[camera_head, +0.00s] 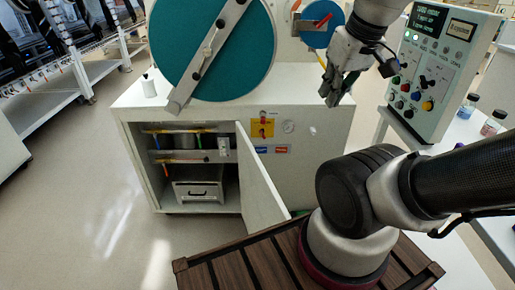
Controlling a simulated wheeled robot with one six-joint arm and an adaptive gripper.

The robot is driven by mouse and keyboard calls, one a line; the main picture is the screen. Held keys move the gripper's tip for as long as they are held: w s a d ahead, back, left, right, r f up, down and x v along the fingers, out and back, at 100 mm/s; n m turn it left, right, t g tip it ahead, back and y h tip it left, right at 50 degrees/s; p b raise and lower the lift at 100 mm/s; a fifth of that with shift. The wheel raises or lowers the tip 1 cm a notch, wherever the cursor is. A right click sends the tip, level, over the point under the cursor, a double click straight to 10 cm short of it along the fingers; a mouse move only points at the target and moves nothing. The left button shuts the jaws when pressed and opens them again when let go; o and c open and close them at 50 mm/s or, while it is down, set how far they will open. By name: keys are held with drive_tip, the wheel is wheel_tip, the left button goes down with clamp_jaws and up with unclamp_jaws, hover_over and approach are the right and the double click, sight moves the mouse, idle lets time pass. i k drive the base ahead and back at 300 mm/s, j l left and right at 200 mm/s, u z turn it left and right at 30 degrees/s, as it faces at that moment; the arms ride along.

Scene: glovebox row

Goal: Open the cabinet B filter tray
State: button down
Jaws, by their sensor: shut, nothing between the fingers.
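A white cabinet (138,110) stands ahead, with its door (258,183) swung open to the right. On its lower level is a light grey box-like tray front (198,190) with a dark handle. It sits inside the cabinet and looks pushed in. I cannot read any letter that marks this cabinet as B or this unit as the filter tray. My gripper (333,96) is shut and empty, in the air above and to the right of the open door, near the cabinet's upper right front.
A large teal round door (238,50) with a grey bar stands above the cabinet. A control panel (432,70) stands at right. Shelving (80,72) is at far left. Floor before the cabinet's left side is clear.

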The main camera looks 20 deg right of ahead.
sight(189, 191)
drive_tip(key=k+j, duration=0.1)
drive_tip(key=j, duration=0.3)
drive_tip(key=j+z, duration=0.1)
drive_tip(key=j, duration=0.3)
drive_tip(key=k+j, duration=0.15)
drive_tip(key=j, duration=0.25)
drive_tip(key=j+z, duration=0.45)
drive_tip(key=j, duration=1.35)
drive_tip(key=i+j+z, duration=0.1)
drive_tip(key=i+j, duration=0.2)
drive_tip(key=i+j+z, duration=0.1)
drive_tip(key=i+j, duration=0.15)
drive_tip(key=j, duration=0.25)
drive_tip(key=i+j, duration=0.25)
drive_tip(key=j, duration=0.15)
drive_tip(key=i, duration=0.55)
drive_tip(key=z, duration=0.05)
